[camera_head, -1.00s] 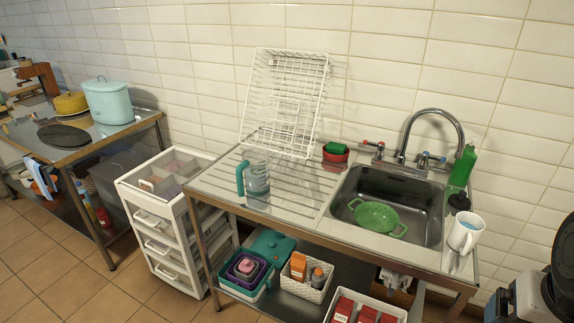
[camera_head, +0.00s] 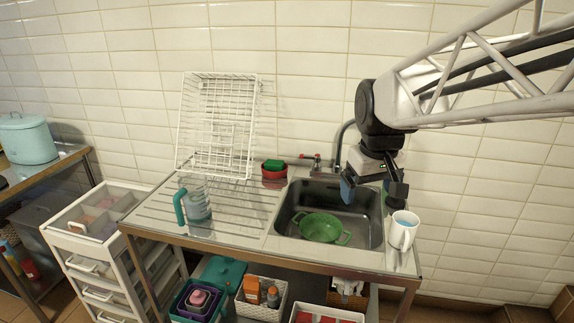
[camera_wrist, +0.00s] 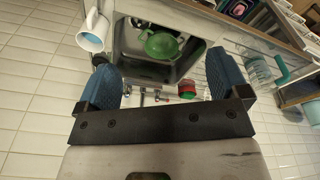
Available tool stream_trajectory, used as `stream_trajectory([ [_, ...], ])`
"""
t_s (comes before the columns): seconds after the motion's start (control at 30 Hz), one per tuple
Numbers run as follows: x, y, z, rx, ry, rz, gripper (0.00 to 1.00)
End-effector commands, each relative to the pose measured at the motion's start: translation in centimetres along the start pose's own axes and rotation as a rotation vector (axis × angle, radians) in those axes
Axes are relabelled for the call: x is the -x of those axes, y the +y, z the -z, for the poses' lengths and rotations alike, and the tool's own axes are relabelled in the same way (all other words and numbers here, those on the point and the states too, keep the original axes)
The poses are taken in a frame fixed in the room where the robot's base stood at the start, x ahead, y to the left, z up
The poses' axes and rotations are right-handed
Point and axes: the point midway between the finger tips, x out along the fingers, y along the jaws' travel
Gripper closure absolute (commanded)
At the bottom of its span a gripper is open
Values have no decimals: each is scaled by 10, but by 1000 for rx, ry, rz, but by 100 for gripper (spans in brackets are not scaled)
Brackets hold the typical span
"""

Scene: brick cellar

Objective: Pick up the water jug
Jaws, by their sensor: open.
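The water jug (camera_head: 199,207) is clear with a teal handle. It stands upright on the ribbed drainboard left of the sink, with its handle toward the left. In the wrist view the jug (camera_wrist: 260,72) shows at the right, beyond the right finger. My gripper (camera_head: 372,192) is open and empty above the right part of the sink, well to the right of the jug. Its blue finger pads stand wide apart in the wrist view (camera_wrist: 160,80).
The sink (camera_head: 290,220) holds a green colander (camera_head: 321,228). A white mug (camera_head: 403,231) stands right of it. A white wire rack (camera_head: 217,125) leans on the wall behind the jug. The drainboard between jug and sink is clear.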

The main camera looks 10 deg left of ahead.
Motion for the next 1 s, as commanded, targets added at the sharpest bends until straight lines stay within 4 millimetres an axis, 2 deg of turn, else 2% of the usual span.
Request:
stream_trajectory([
  [0.1, -5, -16, 37, 70, -11, 9, 7],
  [0.47, -25, -76, 138, 276, -36, 33, 7],
  [0.77, -52, -145, 215, 448, -58, 52, 7],
  [1.0, -79, -211, 268, 586, -73, 67, 7],
])
